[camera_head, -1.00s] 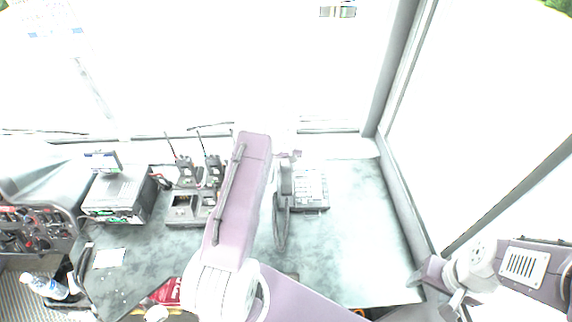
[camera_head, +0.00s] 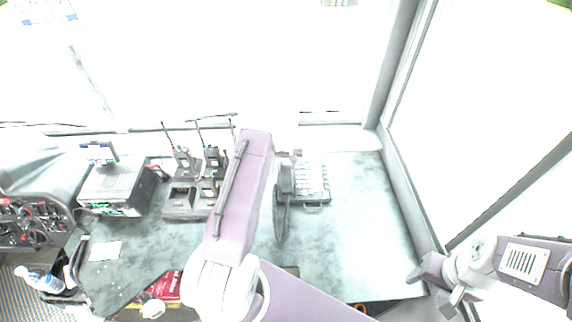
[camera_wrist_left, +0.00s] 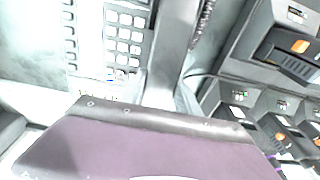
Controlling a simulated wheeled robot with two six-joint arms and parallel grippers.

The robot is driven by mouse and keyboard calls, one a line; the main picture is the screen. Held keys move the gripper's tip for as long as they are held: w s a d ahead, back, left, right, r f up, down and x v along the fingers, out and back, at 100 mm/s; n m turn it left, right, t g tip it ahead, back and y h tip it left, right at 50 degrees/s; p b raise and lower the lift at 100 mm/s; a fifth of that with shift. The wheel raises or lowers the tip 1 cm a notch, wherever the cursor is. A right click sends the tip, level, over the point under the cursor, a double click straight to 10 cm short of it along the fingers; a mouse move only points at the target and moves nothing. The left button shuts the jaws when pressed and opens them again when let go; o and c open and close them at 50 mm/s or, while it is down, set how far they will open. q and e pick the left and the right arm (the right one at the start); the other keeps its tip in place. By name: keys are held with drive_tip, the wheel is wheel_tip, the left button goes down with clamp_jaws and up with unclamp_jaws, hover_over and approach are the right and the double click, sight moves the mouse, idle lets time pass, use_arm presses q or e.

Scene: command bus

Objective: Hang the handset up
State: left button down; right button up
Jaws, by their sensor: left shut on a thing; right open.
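The grey handset (camera_head: 285,180) is upright in the picture at the left side of the desk phone, with its dark cord (camera_head: 281,220) hanging below. The phone's keypad base (camera_head: 314,180) sits on the dashboard. In the left wrist view the handset (camera_wrist_left: 178,45) runs up from my left gripper (camera_wrist_left: 160,98), beside the phone's keys (camera_wrist_left: 122,35). My left gripper is shut on the handset; its fingertips are mostly hidden. I cannot tell whether the handset touches its cradle. My right gripper (camera_head: 434,288) is open and empty at the lower right, away from the phone.
Handheld radios (camera_head: 211,158) with antennas stand in chargers left of my left arm. A black box (camera_head: 122,188) and a white paper (camera_head: 105,251) lie further left. A red item (camera_head: 167,285) lies at the front. The dashboard right of the phone is clear.

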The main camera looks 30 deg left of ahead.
idle(0.3)
use_arm(q)
drive_tip(key=c, duration=0.8)
unclamp_jaws()
drive_tip(key=r, duration=0.3)
drive_tip(key=r+b, duration=0.1)
drive_tip(key=r, duration=0.2)
drive_tip(key=s+r, duration=0.1)
drive_tip(key=r, duration=0.2)
drive_tip(key=shift+d, duration=0.35)
